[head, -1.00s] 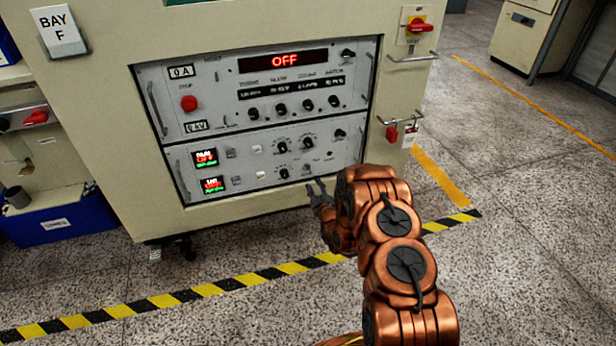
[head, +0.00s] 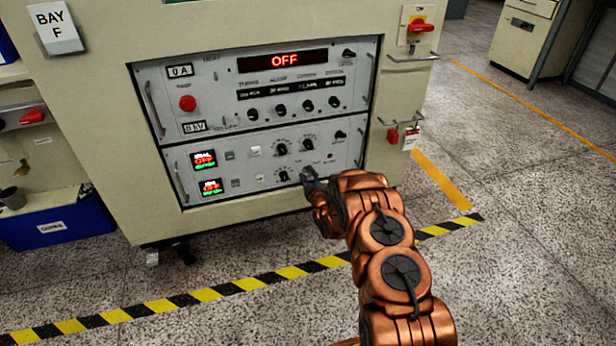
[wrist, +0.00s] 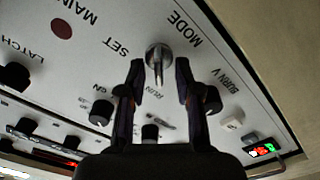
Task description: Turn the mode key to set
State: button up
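The mode key (wrist: 158,62) is a silver key in a round lock under the word MODE in the wrist view. Its flat handle points down the picture toward the RUN label (wrist: 154,90); the SET label (wrist: 122,46) is up and left of it. My gripper (wrist: 160,66) is open, with one dark finger on each side of the key and a visible gap on both sides. In the head view my gripper (head: 309,176) is at the lower right part of the panel and hides the key there.
The grey panel (head: 240,206) carries several black knobs (wrist: 101,112) close to the fingers. A red round button (head: 187,103) and red OFF display (head: 285,60) are above. The floor in front is clear.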

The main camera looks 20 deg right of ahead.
grip_shut()
